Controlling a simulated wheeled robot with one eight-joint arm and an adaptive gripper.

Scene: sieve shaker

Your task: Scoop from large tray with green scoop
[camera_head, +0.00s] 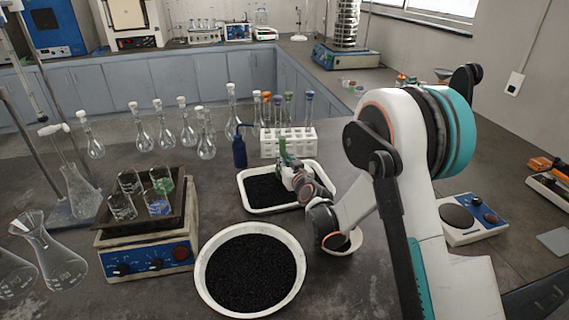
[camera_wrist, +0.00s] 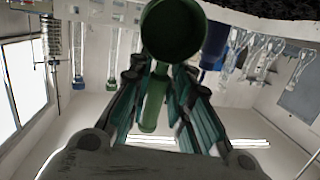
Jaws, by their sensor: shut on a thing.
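The green scoop shows in the wrist view (camera_wrist: 153,105), its round cup at the top and its handle between my fingers. My gripper (camera_wrist: 157,75) is shut on this handle. In the head view my gripper (camera_head: 290,172) is over the right part of a white rectangular tray (camera_head: 262,209) holding black granules, with a bit of the green scoop (camera_head: 282,147) showing at its far side. I cannot tell whether the scoop holds granules. A larger round white dish (camera_head: 206,285), also full of black granules, stands nearer in front.
A white tube rack (camera_head: 290,146) and a dark blue bottle (camera_head: 239,152) stand just behind the tray. A hotplate (camera_head: 150,252) with beakers is on the left. Several flasks stand at the back left.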

